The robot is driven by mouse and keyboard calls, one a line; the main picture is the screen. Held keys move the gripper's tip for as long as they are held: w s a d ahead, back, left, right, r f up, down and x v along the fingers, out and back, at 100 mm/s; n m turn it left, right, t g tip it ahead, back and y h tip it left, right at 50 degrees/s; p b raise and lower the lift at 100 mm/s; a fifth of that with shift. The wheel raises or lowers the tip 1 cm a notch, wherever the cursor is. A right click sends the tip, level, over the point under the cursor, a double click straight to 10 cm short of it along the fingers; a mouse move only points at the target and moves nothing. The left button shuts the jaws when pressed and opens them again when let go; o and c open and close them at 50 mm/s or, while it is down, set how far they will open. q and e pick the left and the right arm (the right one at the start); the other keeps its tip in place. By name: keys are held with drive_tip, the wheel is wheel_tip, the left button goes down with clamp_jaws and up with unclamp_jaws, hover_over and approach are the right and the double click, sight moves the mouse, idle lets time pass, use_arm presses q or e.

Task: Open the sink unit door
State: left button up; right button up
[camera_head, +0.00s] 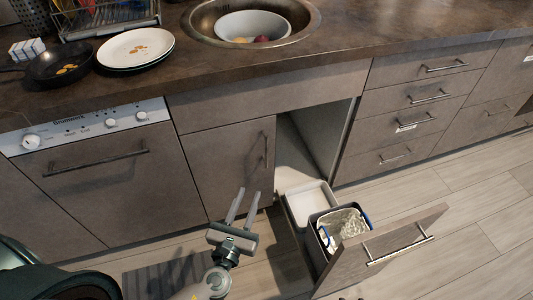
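The sink unit stands under the round metal sink (252,20). Its left door (222,165) is a flat brown panel that looks shut, with a vertical bar handle (265,150) near its right edge. Its right part is a pull-out front (382,248) with a horizontal handle, drawn far out and leaving a dark opening (315,140). My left gripper (246,194) is in front of and below the left door, fingers apart and empty, pointing up toward the cabinet. It appears clear of the handle. My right gripper is not in view.
Bins (312,203) stand behind the pulled-out front, to the right of my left gripper. A dishwasher (100,170) is at the left and a drawer stack (405,110) at the right. Plates (136,47) and a pan (62,64) sit on the counter. Floor is free at the right.

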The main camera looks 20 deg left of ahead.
sight(266, 150)
use_arm(q)
drive_tip(key=shift+w, duration=0.1)
drive_tip(key=w, duration=1.7)
drive_tip(key=shift+w+a+p, duration=0.1)
drive_tip(key=shift+w+p, duration=0.05)
drive_tip(key=shift+p, duration=0.15)
clamp_jaws()
